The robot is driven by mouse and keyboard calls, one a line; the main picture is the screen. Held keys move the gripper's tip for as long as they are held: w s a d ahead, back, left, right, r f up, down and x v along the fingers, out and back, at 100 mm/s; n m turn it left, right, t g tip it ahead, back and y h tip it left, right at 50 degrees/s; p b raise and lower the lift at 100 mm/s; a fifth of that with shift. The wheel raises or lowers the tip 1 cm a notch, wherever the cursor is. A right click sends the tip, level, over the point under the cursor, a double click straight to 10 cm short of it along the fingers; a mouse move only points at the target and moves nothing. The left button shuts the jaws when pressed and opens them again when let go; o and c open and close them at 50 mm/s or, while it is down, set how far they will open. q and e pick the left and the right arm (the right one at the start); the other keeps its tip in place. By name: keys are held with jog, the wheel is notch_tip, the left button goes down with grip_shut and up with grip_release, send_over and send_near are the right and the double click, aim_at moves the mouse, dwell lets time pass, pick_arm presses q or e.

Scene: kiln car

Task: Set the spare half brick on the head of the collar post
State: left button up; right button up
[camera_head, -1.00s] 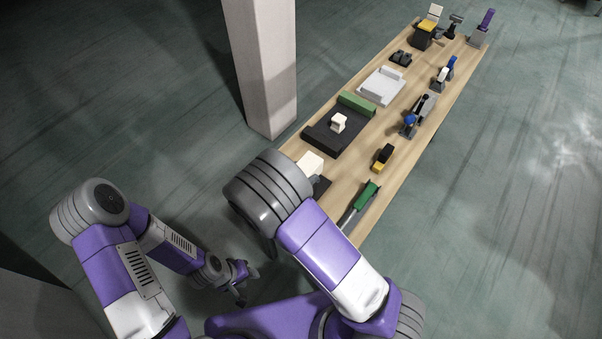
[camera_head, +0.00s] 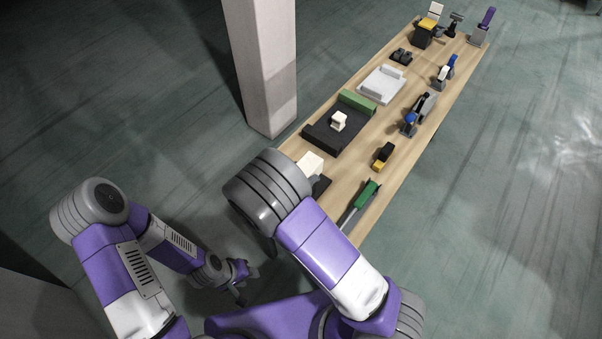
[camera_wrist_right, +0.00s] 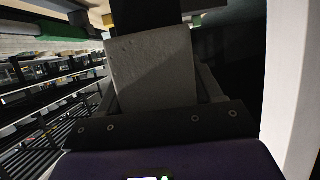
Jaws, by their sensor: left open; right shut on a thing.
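The right wrist view shows a pale block, which I take for the half brick (camera_wrist_right: 152,72), in the jaws of my right gripper (camera_wrist_right: 158,88), which is shut on it. In the head view that gripper is hidden behind my own right arm. A cream block (camera_head: 309,163) shows just past that arm over the table's near end; it looks like the same brick. A small white post-like piece with a wider top (camera_head: 339,120) stands on a black slab; it may be the collar post. My left gripper (camera_head: 241,281) is open and empty, low and off the table.
The black slab (camera_head: 322,140) lies beside a green block (camera_head: 357,102). A white tray (camera_head: 382,85), a black and yellow piece (camera_head: 383,156) and a green-handled tool (camera_head: 366,195) lie on the wooden table (camera_head: 350,172). A pale pillar (camera_head: 262,65) stands close to its left side.

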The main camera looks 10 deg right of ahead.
jog(key=shift+f, duration=0.1)
dwell(0.3)
jog(key=o, duration=1.4)
jog(key=shift+p+v, duration=2.15)
jog(key=shift+v, duration=1.8)
notch_tip(320, 180, up, 10)
jog(key=shift+r+p, duration=0.1)
jog(key=shift+p, duration=0.6)
